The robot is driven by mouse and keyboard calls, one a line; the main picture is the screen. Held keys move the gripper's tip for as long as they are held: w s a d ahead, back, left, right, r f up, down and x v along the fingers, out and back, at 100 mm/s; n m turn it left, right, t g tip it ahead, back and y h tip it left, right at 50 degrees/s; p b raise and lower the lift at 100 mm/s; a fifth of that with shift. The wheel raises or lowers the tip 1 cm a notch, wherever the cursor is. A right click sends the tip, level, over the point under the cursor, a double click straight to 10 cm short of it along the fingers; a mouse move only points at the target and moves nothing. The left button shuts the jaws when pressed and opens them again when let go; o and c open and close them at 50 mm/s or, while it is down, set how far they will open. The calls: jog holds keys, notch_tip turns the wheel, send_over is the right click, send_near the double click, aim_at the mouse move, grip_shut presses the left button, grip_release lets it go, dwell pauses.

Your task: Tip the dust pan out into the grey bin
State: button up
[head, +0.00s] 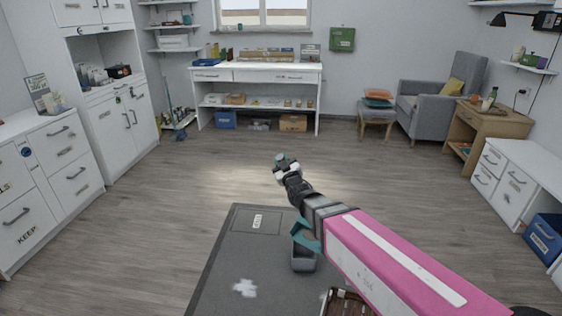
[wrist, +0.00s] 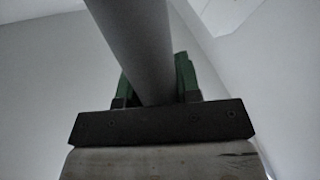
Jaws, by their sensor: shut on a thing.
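In the wrist view, my gripper (wrist: 155,78) has its green fingers closed on either side of a smooth grey rod-like handle (wrist: 138,40). The handle runs up out of the picture, so the rest of the held thing is hidden and I cannot confirm that it is the dust pan. In the head view, my arm reaches forward over open floor, and its far end is small and teal-tipped. The held thing does not show clearly there. I cannot pick out a grey bin with certainty in either view.
A white desk (head: 256,73) with a lower shelf stands at the back. A broom (head: 168,97) leans left of it. White cabinets line the left. An armchair (head: 440,95), a stool (head: 377,116) and a wooden desk (head: 490,121) stand right. The middle floor is clear.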

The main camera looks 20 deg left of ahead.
jog(key=shift+s, duration=0.2)
jog(key=shift+n, duration=0.5)
jog(key=shift+s+a+f, duration=0.2)
jog(key=shift+s+f, duration=0.05)
jog(key=shift+s, duration=0.4)
jog(key=shift+s+a+f, duration=0.2)
jog(key=shift+s+f, duration=0.05)
jog(key=shift+s, duration=0.35)
jog(key=shift+s+a+f, duration=0.2)
jog(key=shift+s+f, duration=0.05)
jog(key=shift+s, duration=0.4)
dwell(0.6)
jog(key=shift+y, duration=0.3)
jog(key=w+d+r+m+h, duration=0.1)
jog(key=w+d+r+m, duration=0.1)
jog(key=w, duration=0.9)
jog(key=w+d+r+m+g+h, duration=0.1)
jog(key=w+d+r, duration=0.3)
jog(key=w, duration=0.8)
jog(key=w+d+r+m+h, duration=0.1)
jog(key=w+d+r+m, duration=0.2)
jog(key=w, duration=0.9)
jog(key=shift+w+d+r+g, duration=0.2)
jog(key=shift+d+g, duration=0.1)
jog(key=shift+d, duration=0.4)
